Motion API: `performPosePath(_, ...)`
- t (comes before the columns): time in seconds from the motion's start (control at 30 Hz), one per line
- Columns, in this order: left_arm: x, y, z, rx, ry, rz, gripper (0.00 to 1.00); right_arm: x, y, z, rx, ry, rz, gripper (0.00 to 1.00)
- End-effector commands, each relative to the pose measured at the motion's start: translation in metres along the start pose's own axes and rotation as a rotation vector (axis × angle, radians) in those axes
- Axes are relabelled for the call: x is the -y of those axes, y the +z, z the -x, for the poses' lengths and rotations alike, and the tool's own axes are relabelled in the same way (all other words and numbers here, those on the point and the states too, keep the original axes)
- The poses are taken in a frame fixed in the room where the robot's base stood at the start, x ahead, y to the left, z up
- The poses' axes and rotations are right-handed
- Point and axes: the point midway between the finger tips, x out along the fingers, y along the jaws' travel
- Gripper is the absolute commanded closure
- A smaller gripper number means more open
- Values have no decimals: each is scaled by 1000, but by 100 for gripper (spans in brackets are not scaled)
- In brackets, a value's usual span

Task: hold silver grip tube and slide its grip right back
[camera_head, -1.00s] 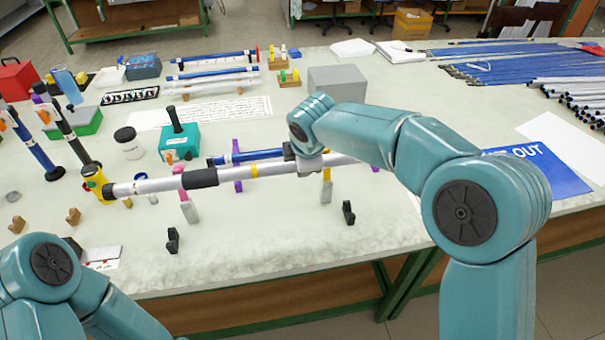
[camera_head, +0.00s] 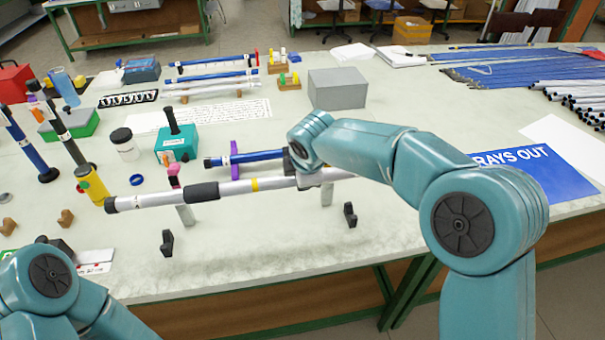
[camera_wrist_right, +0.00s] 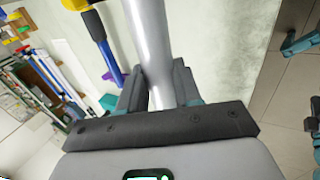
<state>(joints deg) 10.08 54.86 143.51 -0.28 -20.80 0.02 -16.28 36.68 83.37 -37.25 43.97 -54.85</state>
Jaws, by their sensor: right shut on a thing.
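The silver grip tube (camera_head: 228,188) runs across the middle of the head view, with a black grip (camera_head: 202,191), a yellow band (camera_head: 255,184) and a black left end (camera_head: 111,205). My right gripper (camera_head: 303,178) is shut around the tube to the right of the yellow band. In the right wrist view the tube (camera_wrist_right: 150,45) passes between both jaws (camera_wrist_right: 157,92). The tube's far right part is hidden by my right arm.
Pink-topped (camera_head: 174,170) and grey supports stand behind the tube; contact is unclear. Black holders (camera_head: 167,242) (camera_head: 350,214) stand nearer the front edge.

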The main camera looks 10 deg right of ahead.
Motion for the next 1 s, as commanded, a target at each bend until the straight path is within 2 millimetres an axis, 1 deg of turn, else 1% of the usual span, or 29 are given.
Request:
performPosePath(0.03, 2, 0, -7, 0, 0, 0, 37, 4, 0, -8, 0, 0, 0, 100)
performPosePath(1.0, 25, -1, -69, 0, 0, 0, 37, 42, 0, -84, 0, 0, 0, 100)
